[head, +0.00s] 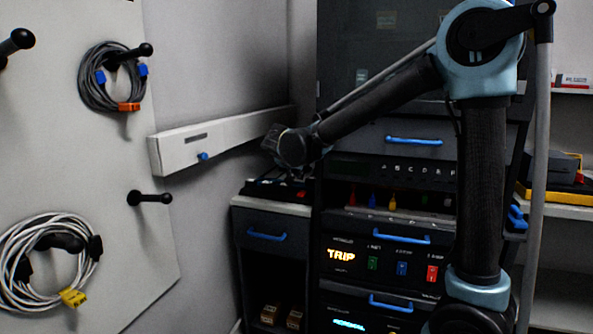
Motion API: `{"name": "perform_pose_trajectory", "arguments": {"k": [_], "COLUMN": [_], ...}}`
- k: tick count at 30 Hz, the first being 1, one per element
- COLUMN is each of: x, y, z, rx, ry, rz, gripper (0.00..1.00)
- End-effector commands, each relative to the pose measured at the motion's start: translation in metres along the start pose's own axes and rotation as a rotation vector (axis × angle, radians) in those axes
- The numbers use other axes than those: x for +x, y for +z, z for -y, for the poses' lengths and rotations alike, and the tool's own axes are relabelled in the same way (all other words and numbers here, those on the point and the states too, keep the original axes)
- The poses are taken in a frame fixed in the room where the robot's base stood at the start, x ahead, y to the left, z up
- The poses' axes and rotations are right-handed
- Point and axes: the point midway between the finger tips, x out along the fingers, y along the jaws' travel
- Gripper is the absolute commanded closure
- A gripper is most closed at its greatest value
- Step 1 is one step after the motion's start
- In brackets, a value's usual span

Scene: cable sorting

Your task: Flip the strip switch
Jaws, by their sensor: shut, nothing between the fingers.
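A long white box (174,153) is fixed along the wall at left centre, with a dark slot and a blue knob (203,156) on its near end. It may be the strip, but I cannot tell which part is its switch. A black power strip or tray with small red parts (290,188) lies on the low counter below my gripper. My gripper (272,138) is in front of the far part of the white box, to the right of the blue knob and apart from it. Its fingers are small and dark here, shut and empty.
Coiled cables hang on pegs on the left panel: a grey coil (84,82) above and a white coil (20,238) below. A rack with blue handles (402,237) and a lit TRIP panel (341,255) stands behind my arm. A yellow-edged tray (552,196) is at right.

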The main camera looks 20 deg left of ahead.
Motion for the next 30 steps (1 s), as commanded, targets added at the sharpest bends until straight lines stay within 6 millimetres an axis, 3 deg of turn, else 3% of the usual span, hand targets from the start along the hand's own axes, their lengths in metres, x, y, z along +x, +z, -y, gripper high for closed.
{"name": "perform_pose_trajectory", "arguments": {"k": [4, 12, 30], "x": [0.027, 0.048, 0.049], "y": [-0.001, 0.023, 0.032], "z": [-0.001, 0.0, 0.0], "rx": [0.001, 0.0, -0.001], "ry": [0.002, 0.0, -0.001], "rz": [0.0, 0.0, 0.012], "gripper": [1.0, 1.0, 1.0]}}
